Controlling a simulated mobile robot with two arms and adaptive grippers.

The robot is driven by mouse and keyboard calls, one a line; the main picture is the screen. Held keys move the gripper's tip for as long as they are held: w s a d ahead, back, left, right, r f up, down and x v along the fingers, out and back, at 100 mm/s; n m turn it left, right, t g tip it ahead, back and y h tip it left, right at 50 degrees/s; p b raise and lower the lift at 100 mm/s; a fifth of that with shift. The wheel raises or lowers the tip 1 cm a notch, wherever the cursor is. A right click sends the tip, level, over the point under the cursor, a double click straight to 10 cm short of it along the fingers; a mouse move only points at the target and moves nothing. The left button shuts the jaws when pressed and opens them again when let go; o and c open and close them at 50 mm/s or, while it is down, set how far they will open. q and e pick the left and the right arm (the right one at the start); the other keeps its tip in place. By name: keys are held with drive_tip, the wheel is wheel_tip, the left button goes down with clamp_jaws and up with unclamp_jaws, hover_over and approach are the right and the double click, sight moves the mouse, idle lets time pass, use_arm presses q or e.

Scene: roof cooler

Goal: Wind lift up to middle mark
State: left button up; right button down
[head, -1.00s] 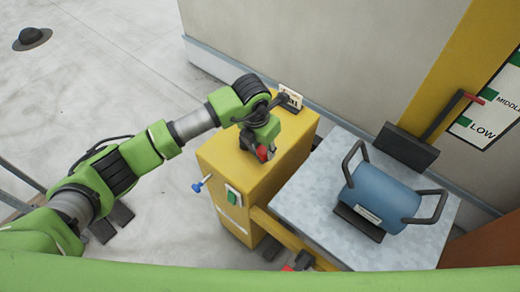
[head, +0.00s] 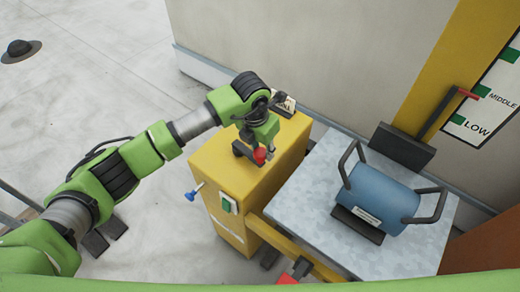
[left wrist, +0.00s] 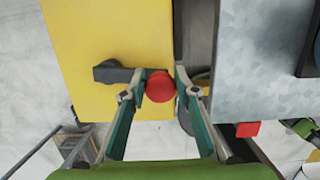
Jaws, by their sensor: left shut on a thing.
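My left gripper (head: 262,154) is shut on the red knob (head: 259,157) of the black crank on top of the yellow winch box (head: 230,165). In the left wrist view the red knob (left wrist: 160,87) sits between the fingertips, with the black crank hub (left wrist: 110,72) to its left. The grey lift platform (head: 310,220) carries a blue cylinder (head: 383,193) with two dark handles. The red-tipped pointer (head: 468,94) stands at the white scale (head: 492,115), above LOW and just left of and slightly below the green mark by MIDDLE (head: 482,90). My right gripper is not seen.
A blue-knobbed lever (head: 193,193) and a green switch (head: 229,205) are on the box front. A small sign (head: 285,104) stands at its back. A red part (head: 302,267) shows at the bottom. A yellow post (head: 440,65) and wall stand behind.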

use_arm(q)
drive_tip(key=d, duration=0.1)
drive_tip(key=w+d+b, duration=0.1)
drive_tip(key=d, duration=0.1)
drive_tip(key=shift+f, duration=0.1)
clamp_jaws()
drive_tip(key=shift+d, duration=0.1)
drive_tip(key=shift+a+r, duration=0.2)
drive_tip(key=shift+a, duration=0.1)
drive_tip(key=o, duration=1.2)
unclamp_jaws()
drive_tip(key=shift+w+a, duration=0.1)
drive_tip(key=shift+a, duration=0.05)
drive_tip(key=shift+s+a+p, duration=0.35)
drive_tip(key=shift+s+a, duration=0.1)
drive_tip(key=shift+a, duration=0.3)
drive_tip(key=shift+s+a+p, duration=0.55)
drive_tip(key=shift+s+a, duration=0.55)
drive_tip(key=shift+a, duration=0.3)
